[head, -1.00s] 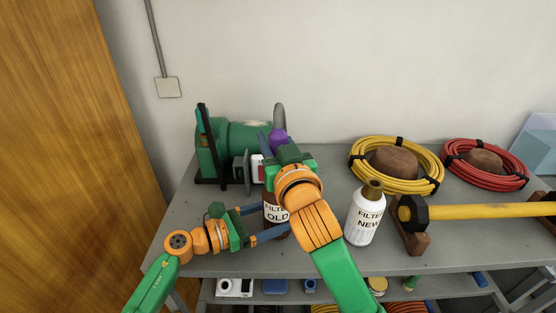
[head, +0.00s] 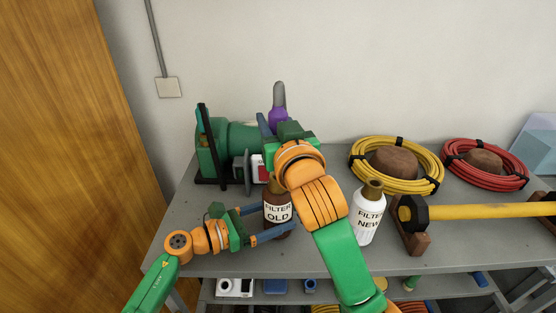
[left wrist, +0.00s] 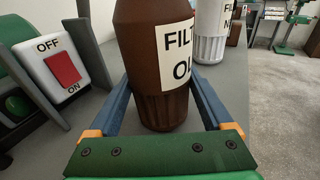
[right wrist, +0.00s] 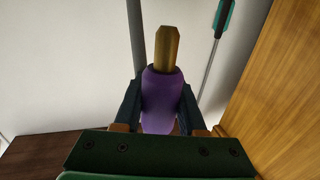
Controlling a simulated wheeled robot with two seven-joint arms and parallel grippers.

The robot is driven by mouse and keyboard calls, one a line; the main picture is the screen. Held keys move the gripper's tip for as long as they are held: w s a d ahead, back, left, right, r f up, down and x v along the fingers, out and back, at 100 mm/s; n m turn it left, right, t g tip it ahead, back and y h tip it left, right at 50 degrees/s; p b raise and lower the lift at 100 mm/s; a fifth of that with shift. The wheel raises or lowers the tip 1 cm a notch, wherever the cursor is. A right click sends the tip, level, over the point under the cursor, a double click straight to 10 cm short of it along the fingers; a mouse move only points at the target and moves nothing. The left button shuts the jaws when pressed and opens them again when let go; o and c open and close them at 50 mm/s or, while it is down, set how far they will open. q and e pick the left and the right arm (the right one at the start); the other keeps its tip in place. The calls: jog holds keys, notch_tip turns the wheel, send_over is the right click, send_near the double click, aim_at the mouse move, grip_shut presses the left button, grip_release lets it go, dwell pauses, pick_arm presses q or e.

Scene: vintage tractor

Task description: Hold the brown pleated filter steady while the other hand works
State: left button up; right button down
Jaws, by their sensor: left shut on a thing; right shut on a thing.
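The brown pleated filter (head: 277,208), labelled FILTER OLD, stands upright on the grey bench. My left gripper (head: 268,225) is shut on its lower pleated part, with one finger on each side. The filter fills the left wrist view (left wrist: 158,60), its label facing right. My right gripper (head: 274,128) is above and behind the filter and is shut on a purple thing (right wrist: 161,98) with a brass-coloured tip. In the head view, a grey rounded piece (head: 279,95) rises above the purple part. My right arm hides part of the space beside the filter.
A white FILTER NEW bottle (head: 368,218) stands to the right. A green machine (head: 235,138) is behind left, with an OFF/ON switch box (left wrist: 62,70) close to my left gripper. A hammer (head: 470,211) and yellow (head: 436,160) and red (head: 520,160) coils lie further right.

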pick_arm(q)
jog(key=shift+f, duration=0.1)
pick_arm(e)
jog(key=shift+r, duration=0.65)
pick_arm(q)
jog(key=o, duration=1.3)
